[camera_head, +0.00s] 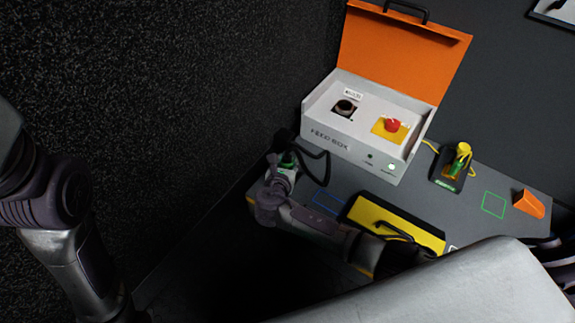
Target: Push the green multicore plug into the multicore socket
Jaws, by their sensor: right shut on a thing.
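The right gripper (281,172) is shut on a dark plug with a green part (288,158), which I take as the green multicore plug. The gripper hides most of it. A black cable loops from it beside the box's front left corner. The plug is left of and below the box, apart from the multicore socket. A round black socket (345,107) with a small label sits on the white top panel of the box (341,146); the label is too small to read surely. My left arm shows at the left edge, but its gripper is out of frame.
The box's orange lid (402,50) stands open behind. A red button (392,125) is on its panel. A yellow case (385,223) lies in front. A stand with a yellow and green connector (458,162) and an orange wedge (528,204) are at right. A dark wall is at left.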

